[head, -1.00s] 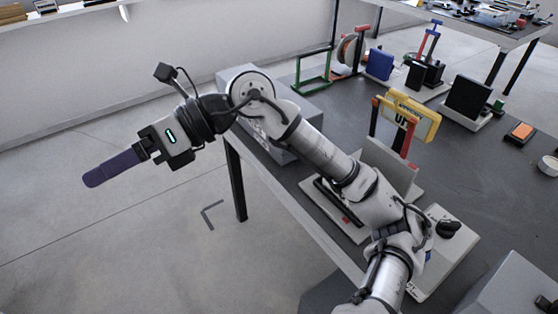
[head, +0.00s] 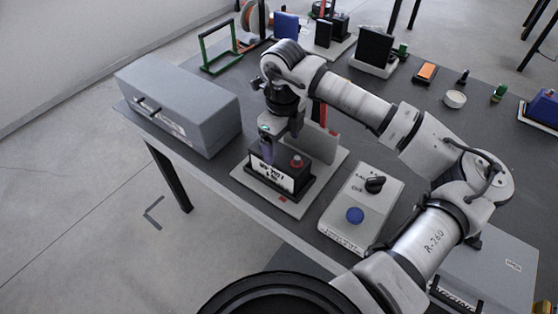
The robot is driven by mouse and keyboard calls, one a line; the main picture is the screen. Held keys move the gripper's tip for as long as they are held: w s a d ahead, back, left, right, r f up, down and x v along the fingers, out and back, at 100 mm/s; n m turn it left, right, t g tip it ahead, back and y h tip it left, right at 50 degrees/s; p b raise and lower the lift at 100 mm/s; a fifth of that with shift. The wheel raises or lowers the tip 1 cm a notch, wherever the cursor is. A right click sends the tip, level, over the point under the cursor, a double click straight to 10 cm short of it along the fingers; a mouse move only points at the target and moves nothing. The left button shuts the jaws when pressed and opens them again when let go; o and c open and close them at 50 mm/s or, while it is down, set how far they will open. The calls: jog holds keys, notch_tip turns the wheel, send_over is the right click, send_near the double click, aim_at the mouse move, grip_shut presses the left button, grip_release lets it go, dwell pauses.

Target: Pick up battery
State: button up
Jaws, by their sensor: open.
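The battery (head: 268,175) is a black box with a white printed label on its front and a red terminal on top. It sits upright on a light grey base plate (head: 250,190) with a grey upright panel behind it.
A grey metal case (head: 185,105) stands left of the battery. A light control box (head: 352,190) with a blue button and black knob stands to the right. Black panels, a green frame (head: 220,50) and an orange-topped block (head: 427,72) stand farther back on the dark table.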

aim_at(279, 153)
jog(key=shift+a+f+p, duration=0.2)
jog(key=shift+f+p, duration=0.5)
jog(key=shift+f, duration=1.05)
jog(key=shift+a+f+p, duration=0.15)
jog(key=shift+f+p, duration=0.5)
jog(key=shift+f, duration=1.05)
jog(key=shift+c, duration=0.3)
grip_shut()
jog(key=shift+w+r, duration=0.1)
